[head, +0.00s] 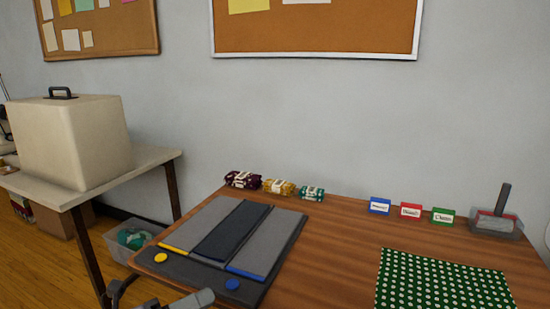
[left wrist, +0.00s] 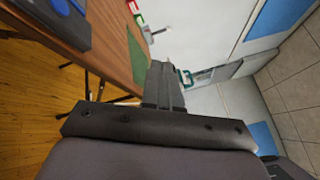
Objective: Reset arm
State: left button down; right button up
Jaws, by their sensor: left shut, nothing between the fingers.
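My left gripper (head: 200,297) shows only in part at the bottom edge of the head view, just in front of the table's near left corner. In the left wrist view its two fingers (left wrist: 163,75) are together with nothing between them. They are clear of the table and touch nothing that I can see. My right gripper is in neither view.
The wooden table (head: 335,268) bears a grey folding board (head: 192,268), several fabric bundles (head: 278,187), small label cards (head: 411,210), a clear tray (head: 497,228) and a green dotted cloth (head: 440,285). A white side table (head: 150,158) with a covered machine (head: 72,140) stands left.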

pick_arm(q)
jog(key=s+a+f+n+y+p, duration=0.3)
jog(key=s+f+n+y, duration=0.3)
jog(key=n, duration=1)
jog(key=s+a+f+n+y+p, duration=0.4)
jog(key=s+f+n+y, duration=0.3)
jog(key=n, duration=0.9)
jog(key=s+f+p, duration=0.1)
jog(key=s+f, duration=0.2)
jog(key=s, duration=0.1)
jog(key=shift+s+f+p, duration=0.15)
jog(key=shift+s+p, duration=0.05)
jog(key=shift+p, duration=0.15)
jog(key=shift+a, duration=0.1)
